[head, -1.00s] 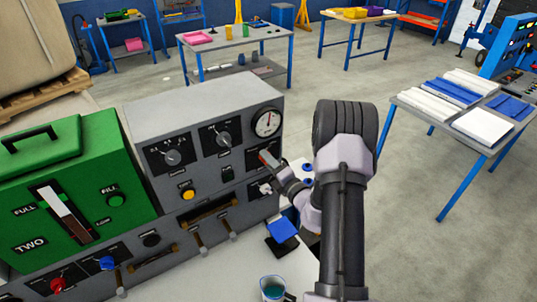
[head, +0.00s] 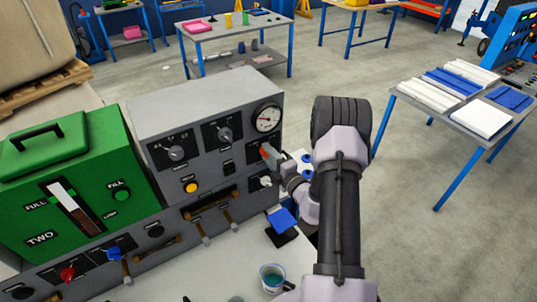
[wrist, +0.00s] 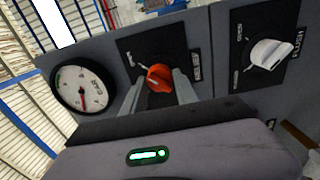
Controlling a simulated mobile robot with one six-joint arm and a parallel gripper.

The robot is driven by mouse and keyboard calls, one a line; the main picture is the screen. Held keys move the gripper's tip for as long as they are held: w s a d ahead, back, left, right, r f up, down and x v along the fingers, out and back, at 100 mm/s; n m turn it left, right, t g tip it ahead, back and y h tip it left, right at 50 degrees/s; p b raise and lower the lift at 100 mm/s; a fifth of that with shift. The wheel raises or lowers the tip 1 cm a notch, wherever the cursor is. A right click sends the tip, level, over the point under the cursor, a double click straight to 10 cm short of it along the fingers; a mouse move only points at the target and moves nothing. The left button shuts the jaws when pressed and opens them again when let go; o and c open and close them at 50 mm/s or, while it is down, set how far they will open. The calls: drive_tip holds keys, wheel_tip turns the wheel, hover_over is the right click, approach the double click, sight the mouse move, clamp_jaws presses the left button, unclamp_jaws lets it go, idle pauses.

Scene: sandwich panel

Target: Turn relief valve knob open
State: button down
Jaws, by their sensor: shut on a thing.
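An orange-red knob (wrist: 158,78) sits on a black plate on the grey panel, beside the round gauge. I take it for the relief valve knob; its label is too small to read surely. My gripper (wrist: 157,88) has a finger on each side of the knob and is shut on it. In the head view the red knob (head: 265,150) shows at the tip of my gripper (head: 272,156), below the gauge (head: 267,118), and my gripper hides part of it. The gauge also shows in the wrist view (wrist: 83,88), with a red needle.
A white knob (wrist: 270,53) is on the neighbouring plate, close to my gripper. The green box (head: 75,190) stands left of the panel. A beaker of blue-green liquid (head: 272,278) and a blue pad (head: 283,220) are on the bench below my arm.

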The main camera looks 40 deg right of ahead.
drive_tip(key=c, duration=0.9)
unclamp_jaws()
drive_tip(key=shift+c, duration=0.2)
drive_tip(key=s+a+b, duration=0.1)
drive_tip(key=s, duration=1.6)
drive_tip(key=shift+s, duration=0.2)
